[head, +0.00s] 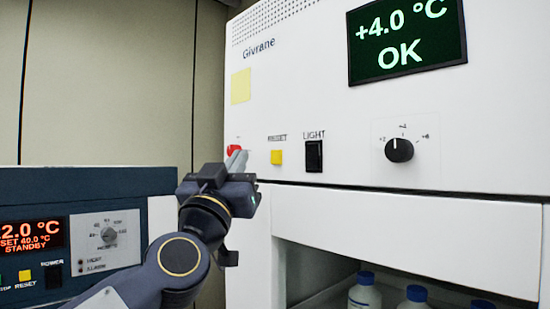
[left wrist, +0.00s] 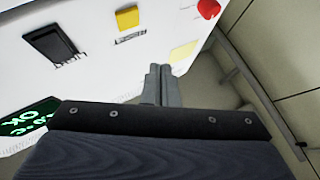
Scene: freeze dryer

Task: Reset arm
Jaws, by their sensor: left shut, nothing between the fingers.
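My left gripper (head: 238,160) is shut and empty. In the head view it is raised in front of the white Givrane unit's panel (head: 300,90), with its fingertips by the red button (head: 233,150). In the left wrist view its closed fingers (left wrist: 158,84) point toward the panel's edge, with a visible offset from the red button (left wrist: 208,8). I cannot tell whether the fingers touch the panel. The yellow reset button (head: 277,157) and black light switch (head: 314,156) are to the right of the gripper. My right gripper is not in view.
The display (head: 405,38) reads +4.0 °C OK. A black knob (head: 399,150) sits at the right. Below, an open compartment holds several blue-capped bottles (head: 365,292). A dark blue unit (head: 90,182) with a red display stands at the left, beside my arm.

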